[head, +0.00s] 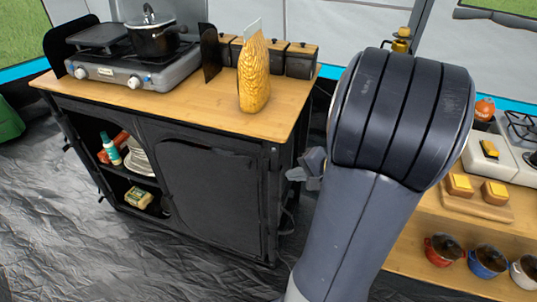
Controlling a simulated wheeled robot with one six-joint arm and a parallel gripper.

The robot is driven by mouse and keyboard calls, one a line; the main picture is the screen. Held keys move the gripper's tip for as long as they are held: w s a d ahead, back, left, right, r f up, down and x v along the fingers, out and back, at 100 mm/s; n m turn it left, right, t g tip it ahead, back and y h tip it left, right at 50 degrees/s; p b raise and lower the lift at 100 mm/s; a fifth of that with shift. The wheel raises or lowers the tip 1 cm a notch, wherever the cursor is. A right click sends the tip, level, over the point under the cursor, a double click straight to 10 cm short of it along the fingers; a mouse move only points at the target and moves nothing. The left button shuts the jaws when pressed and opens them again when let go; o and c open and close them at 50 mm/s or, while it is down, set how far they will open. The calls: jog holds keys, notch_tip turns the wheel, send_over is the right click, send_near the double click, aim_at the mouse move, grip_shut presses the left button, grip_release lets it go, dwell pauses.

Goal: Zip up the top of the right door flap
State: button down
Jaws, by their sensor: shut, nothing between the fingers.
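The black right door flap (210,195) covers the right half of the cabinet front below the wooden top. A curved seam runs near its top edge; the zip and its slider are too small to make out. My gripper (296,174) shows as a small grey part just right of the cabinet's right front corner, largely hidden behind my own arm. It is shut and empty, and appears beside the cabinet rather than at the flap's top. I cannot tell whether it touches the cabinet.
The cabinet's left side (125,165) is open, with plates and packages on shelves. A stove (130,68) with a pot (152,38), a yellow bag (253,75) and canisters (300,60) stand on top. A wooden table (420,240) with pots is at right. The floor before the cabinet is clear.

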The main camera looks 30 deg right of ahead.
jog(key=shift+w+a+r+b+x, duration=0.1)
jog(key=shift+w+r+b+x, duration=0.2)
jog(key=shift+x, duration=1.8)
jog(key=shift+w+a+r+b+x, duration=0.2)
jog(key=shift+r+x, duration=0.25)
jog(key=shift+x, duration=1.7)
jog(key=shift+w+a+r+b+x, duration=0.15)
jog(key=shift+w+r+x, duration=0.25)
jog(key=shift+x, duration=1.7)
jog(key=w+a, duration=0.7)
jog(key=w, duration=0.2)
jog(key=w+a+p, duration=0.1)
jog(key=w+a, duration=0.6)
jog(key=w, duration=0.2)
jog(key=w+a+p, duration=0.1)
jog(key=w+a, duration=0.7)
jog(key=w, duration=0.2)
jog(key=shift+w+r, duration=0.1)
jog(key=shift+w, duration=0.05)
